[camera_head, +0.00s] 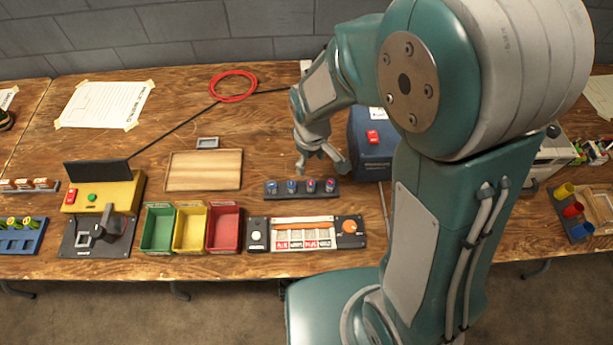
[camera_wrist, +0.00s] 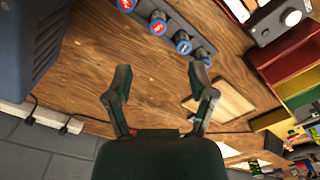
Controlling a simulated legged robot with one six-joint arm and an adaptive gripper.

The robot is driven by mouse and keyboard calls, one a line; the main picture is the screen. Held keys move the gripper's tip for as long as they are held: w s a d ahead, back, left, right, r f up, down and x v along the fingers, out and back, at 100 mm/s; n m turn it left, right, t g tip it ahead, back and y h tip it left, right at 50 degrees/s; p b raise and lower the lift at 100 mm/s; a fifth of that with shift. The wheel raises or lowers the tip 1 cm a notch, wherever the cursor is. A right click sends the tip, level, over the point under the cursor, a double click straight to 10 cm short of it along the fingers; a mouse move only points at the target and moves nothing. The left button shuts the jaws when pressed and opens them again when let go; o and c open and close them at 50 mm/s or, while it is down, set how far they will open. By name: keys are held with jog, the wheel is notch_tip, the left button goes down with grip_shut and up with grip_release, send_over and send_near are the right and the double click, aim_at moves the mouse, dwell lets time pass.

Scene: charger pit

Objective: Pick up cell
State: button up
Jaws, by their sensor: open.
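Several upright round cells (camera_head: 291,187) with blue rims stand in a row in a dark rack (camera_head: 300,196) mid-table; some have red tops and others paler ones. In the wrist view the row runs along the top, with a red-topped cell (camera_wrist: 158,24) and a pale-topped cell (camera_wrist: 183,46) near the middle. The outermost red-topped cell is cut off by the top edge. My gripper (camera_head: 322,168) is open, just behind the rack. In the wrist view my gripper (camera_wrist: 160,80) has bare wooden table between its fingers and holds nothing.
A dark blue box (camera_head: 372,150) with a red switch stands close right of my gripper. A wooden board (camera_head: 204,170) lies left of the rack. Green, yellow and red bins (camera_head: 222,229) and a panel with an orange bar (camera_head: 303,230) sit in front.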

aim_at(311, 183)
notch_tip(311, 183, down, 5)
jog(key=shift+d+f, duration=0.1)
jog(key=shift+f, duration=2.8)
jog(key=shift+d, duration=0.1)
grip_shut()
